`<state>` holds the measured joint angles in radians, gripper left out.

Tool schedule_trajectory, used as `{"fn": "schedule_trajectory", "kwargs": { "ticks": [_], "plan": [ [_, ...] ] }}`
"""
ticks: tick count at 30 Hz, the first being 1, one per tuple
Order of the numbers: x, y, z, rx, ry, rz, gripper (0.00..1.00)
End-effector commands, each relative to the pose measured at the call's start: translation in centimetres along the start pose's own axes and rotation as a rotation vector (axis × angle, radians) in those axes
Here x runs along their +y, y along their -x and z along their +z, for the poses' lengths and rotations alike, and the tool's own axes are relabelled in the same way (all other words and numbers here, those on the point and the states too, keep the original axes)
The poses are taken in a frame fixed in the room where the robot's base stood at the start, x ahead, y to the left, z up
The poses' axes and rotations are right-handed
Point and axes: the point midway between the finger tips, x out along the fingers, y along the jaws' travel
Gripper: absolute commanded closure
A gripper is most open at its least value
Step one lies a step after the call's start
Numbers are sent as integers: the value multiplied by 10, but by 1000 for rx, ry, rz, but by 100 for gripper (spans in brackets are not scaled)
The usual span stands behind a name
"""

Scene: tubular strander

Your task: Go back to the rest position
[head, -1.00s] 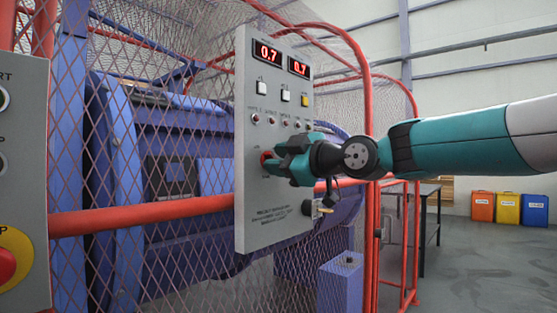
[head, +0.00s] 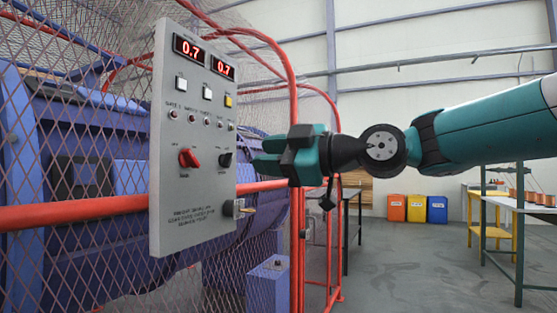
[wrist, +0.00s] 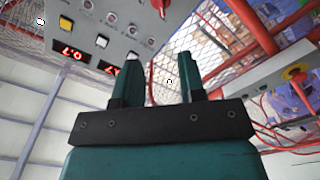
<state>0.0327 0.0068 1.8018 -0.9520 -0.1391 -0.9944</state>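My gripper (head: 262,157) is to the right of the grey control panel (head: 172,228), with its fingers pointing at the panel's right part. In the wrist view the two teal fingers (wrist: 162,75) stand apart with nothing between them, so it is open and empty. A red rotary knob (head: 189,158) on the panel is fully visible and clear of my gripper. A black knob (head: 226,160) sits to its right, close to the fingertips in the head view; I cannot tell the gap. Two red displays (head: 190,48) read 0.7.
Red guard rails (head: 296,150) and mesh stand behind and beside the panel. Orange, yellow and blue bins (head: 418,208) stand at the back. A table with spools (head: 525,206) is at right. Open floor lies between.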

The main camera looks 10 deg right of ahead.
Motion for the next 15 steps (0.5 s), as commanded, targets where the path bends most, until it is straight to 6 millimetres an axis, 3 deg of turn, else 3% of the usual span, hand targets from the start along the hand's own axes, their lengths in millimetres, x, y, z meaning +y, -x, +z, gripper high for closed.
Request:
{"fn": "schedule_trajectory", "kwargs": {
  "ticks": [5,15],
  "plan": [
    [0,14,0,-2,0,2,63],
    [0,16,0,0,0,0,63]
  ]
}}
